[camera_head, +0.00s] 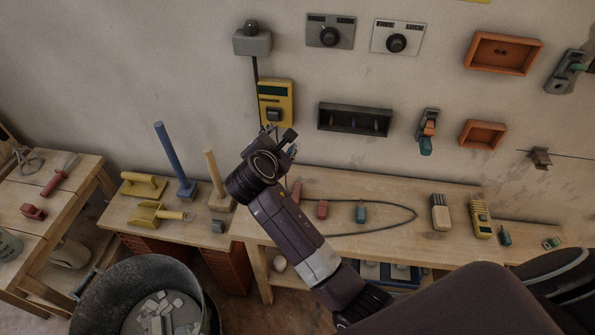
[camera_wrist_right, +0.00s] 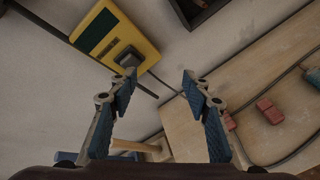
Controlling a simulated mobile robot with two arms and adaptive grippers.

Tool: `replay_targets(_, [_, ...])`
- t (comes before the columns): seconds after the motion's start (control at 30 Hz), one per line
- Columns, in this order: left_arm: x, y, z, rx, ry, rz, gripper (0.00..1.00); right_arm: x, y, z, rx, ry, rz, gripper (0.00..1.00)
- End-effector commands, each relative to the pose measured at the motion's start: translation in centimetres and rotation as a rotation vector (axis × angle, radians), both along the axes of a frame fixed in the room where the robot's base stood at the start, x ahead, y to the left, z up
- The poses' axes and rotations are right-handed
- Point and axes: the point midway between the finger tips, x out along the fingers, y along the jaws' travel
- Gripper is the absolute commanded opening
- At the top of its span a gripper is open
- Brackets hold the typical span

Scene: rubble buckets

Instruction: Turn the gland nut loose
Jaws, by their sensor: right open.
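I cannot pick out a gland nut for certain. A yellow box (camera_head: 275,100) with a dark display and a grey square block hangs on the wall. A dark cable (camera_head: 256,70) runs down to it from a grey box with a black dome (camera_head: 252,41). My right gripper (camera_head: 280,138) is in front of the wall, just below the yellow box, and hides what lies behind it. In the right wrist view the gripper (camera_wrist_right: 159,77) is open and empty, its fingers apart. The yellow box (camera_wrist_right: 115,38) and its grey block (camera_wrist_right: 129,59) lie beyond the left fingertip. My left gripper is not in view.
Two knob panels (camera_head: 330,31) (camera_head: 398,37), orange trays (camera_head: 502,53) and a dark tray (camera_head: 354,119) are on the wall. The bench (camera_head: 385,190) below holds a cable loop and several small tools. A grey bucket (camera_head: 140,290) with rubble stands at lower left.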

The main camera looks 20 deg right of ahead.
Motion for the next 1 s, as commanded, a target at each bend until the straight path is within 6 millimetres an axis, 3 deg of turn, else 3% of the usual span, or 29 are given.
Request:
replay_targets(0.2, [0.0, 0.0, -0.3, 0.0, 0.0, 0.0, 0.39, -2.2, -0.4, -3.8, 0.144, 0.002, -0.055, 0.44])
replay_targets(0.5, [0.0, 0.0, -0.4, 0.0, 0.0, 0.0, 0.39, -4.3, -0.6, -6.8, 0.279, 0.002, -0.116, 0.44])
replay_targets(1.0, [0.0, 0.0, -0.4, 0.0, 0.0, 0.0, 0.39, -4.7, -0.6, -7.3, 0.305, 0.001, -0.128, 0.45])
